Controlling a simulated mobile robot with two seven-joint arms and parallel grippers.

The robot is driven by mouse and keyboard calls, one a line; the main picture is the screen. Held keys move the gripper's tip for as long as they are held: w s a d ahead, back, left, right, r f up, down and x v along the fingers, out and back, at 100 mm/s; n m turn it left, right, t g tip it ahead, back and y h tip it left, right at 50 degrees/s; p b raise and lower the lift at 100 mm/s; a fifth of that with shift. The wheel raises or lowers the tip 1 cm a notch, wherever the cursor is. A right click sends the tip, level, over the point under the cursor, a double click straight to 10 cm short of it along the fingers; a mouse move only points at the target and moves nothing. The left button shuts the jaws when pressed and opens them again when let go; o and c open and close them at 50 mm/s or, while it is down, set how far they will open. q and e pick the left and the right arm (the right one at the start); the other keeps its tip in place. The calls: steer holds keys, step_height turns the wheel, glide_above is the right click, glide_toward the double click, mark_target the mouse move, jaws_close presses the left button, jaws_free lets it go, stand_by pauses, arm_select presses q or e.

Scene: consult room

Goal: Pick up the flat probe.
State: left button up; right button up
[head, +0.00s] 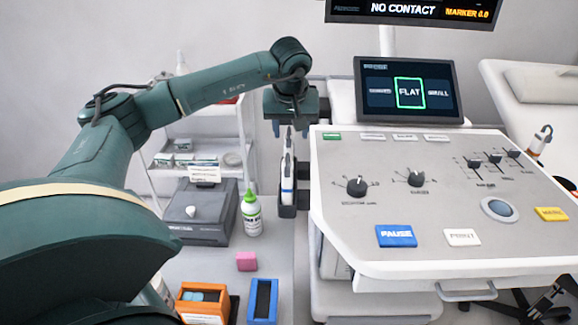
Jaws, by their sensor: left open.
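The console screen (409,91) has "FLAT" framed in green.
The console (430,245) fills the right side, with another probe (541,140) at its far right edge.

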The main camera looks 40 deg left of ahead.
arm_select(q)
steer(key=x, duration=0.4)
steer(key=shift+s+a+f, duration=0.1)
steer(key=shift+a+f, duration=0.1)
steer(key=shift+a, duration=0.1)
steer(key=shift+c, duration=0.2)
steer(key=shift+r, duration=0.1)
steer(key=c, duration=0.9)
